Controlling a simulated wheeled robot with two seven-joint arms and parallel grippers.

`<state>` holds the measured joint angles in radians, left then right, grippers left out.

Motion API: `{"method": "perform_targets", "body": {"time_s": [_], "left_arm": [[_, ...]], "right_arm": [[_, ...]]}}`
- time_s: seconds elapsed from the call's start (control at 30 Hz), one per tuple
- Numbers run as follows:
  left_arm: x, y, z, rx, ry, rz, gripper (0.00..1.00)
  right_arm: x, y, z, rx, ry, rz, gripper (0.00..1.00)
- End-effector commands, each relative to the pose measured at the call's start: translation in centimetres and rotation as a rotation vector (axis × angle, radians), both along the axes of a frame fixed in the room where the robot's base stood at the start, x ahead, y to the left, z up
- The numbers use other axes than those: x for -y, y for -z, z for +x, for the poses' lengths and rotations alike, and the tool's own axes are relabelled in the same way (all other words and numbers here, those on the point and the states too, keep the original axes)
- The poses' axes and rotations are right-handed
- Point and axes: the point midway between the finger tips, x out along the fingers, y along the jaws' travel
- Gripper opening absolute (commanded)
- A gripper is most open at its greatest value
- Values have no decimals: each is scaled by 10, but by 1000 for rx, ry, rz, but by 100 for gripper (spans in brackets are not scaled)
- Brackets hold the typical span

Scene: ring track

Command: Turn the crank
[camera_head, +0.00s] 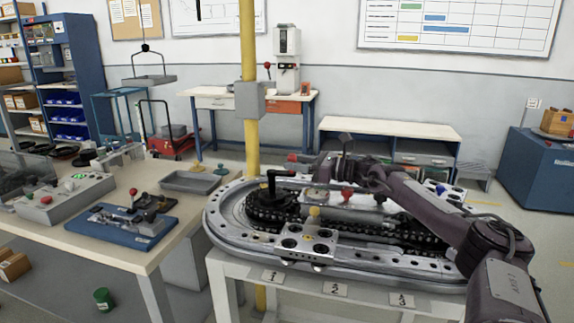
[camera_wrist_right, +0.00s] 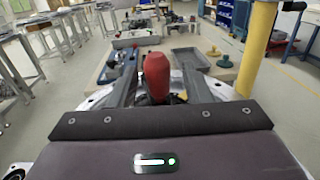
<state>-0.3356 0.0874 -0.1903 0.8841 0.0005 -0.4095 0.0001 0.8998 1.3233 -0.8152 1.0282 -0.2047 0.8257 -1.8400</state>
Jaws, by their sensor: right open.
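The crank (camera_head: 272,187) is black and stands on the left end of the oval ring track (camera_head: 225,225), above a dark chain. A red grip (camera_head: 292,157) shows just above the crank arm, at the tip of my right gripper (camera_head: 306,160). In the right wrist view the red grip (camera_wrist_right: 157,75) stands between the two grey fingers of my right gripper (camera_wrist_right: 158,55). The fingers are open, with a gap visible on both sides of the grip. The lower part of the crank is hidden in that view. My left gripper is not in view.
A metal carriage (camera_head: 306,243) with dark holes sits on the near side of the track. Red and yellow knobs stand on the middle panel. A yellow post (camera_head: 250,110) rises behind the track. A workbench (camera_head: 150,258) with a grey tray (camera_head: 190,182) stands at left.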

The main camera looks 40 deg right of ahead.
Motion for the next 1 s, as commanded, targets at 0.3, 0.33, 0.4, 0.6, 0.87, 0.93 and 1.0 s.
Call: {"method": "perform_targets", "body": {"time_s": [0.3, 0.33, 0.4, 0.6, 0.87, 0.93, 1.0], "left_arm": [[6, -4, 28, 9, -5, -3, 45], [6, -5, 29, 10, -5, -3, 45], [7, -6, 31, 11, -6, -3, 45], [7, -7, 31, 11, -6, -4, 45], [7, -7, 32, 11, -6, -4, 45], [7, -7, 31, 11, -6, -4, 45], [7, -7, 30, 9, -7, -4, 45]], "right_arm": [[18, 3, -34, -2, 0, -1, 44], [19, 2, -35, -1, 0, -2, 44], [20, 1, -37, 0, 0, -2, 44], [20, 0, -37, 1, -1, 0, 44], [20, 0, -37, 0, -1, -1, 44], [20, 0, -37, 0, -1, -1, 44], [20, 0, -37, 0, -1, -1, 44]]}}
